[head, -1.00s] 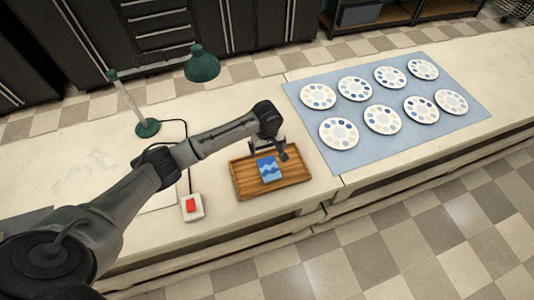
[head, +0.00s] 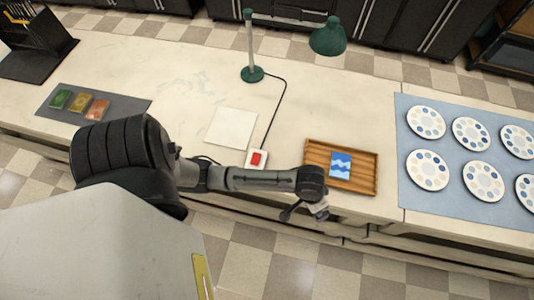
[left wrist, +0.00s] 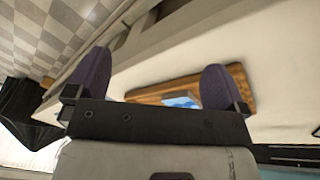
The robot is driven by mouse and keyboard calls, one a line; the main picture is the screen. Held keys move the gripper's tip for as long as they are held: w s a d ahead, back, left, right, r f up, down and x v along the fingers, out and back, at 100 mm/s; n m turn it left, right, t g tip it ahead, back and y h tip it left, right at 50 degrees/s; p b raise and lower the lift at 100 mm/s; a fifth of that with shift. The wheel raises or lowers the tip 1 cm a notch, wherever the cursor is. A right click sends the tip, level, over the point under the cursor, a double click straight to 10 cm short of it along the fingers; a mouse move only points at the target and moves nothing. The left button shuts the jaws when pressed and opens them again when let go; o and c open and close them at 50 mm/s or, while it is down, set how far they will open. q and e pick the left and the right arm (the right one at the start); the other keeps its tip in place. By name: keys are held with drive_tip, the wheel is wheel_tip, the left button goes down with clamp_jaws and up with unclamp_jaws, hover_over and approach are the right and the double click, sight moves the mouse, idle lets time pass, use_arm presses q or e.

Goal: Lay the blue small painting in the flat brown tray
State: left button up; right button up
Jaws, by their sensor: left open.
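The blue small painting (head: 340,165), with pale wavy shapes, lies in the flat brown tray (head: 365,186) on the counter. The painting also shows in part in the left wrist view (left wrist: 182,101), inside the tray (left wrist: 150,97), partly cut off by my gripper. My left gripper (head: 305,212) is off the near side of the tray, by the counter's front edge. In the left wrist view its two purple fingers (left wrist: 157,75) are wide apart with nothing between them. My right gripper is not in view.
A red switch box (head: 256,159) with a cable to the green lamp (head: 328,38) stands left of the tray. A white sheet (head: 231,127) lies behind it. A grey mat (head: 58,116) holds three small paintings at far left. Several palettes stand on a blue mat (head: 410,190) at right.

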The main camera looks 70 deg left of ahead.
use_arm(q)
drive_tip(key=s+a+r+m+t+y, duration=0.1)
drive_tip(key=s+r+m, duration=0.3)
drive_tip(key=s, duration=1)
drive_tip(key=shift+s+a+r+t, duration=0.2)
drive_tip(key=shift+a+t, duration=0.1)
drive_tip(key=shift+a, duration=0.4)
drive_tip(key=shift+r, duration=0.1)
wheel_tip(320, 180, up, 14)
drive_tip(key=p, duration=1.3)
drive_tip(key=shift+f+p, duration=0.2)
drive_tip(key=shift+p, duration=0.2)
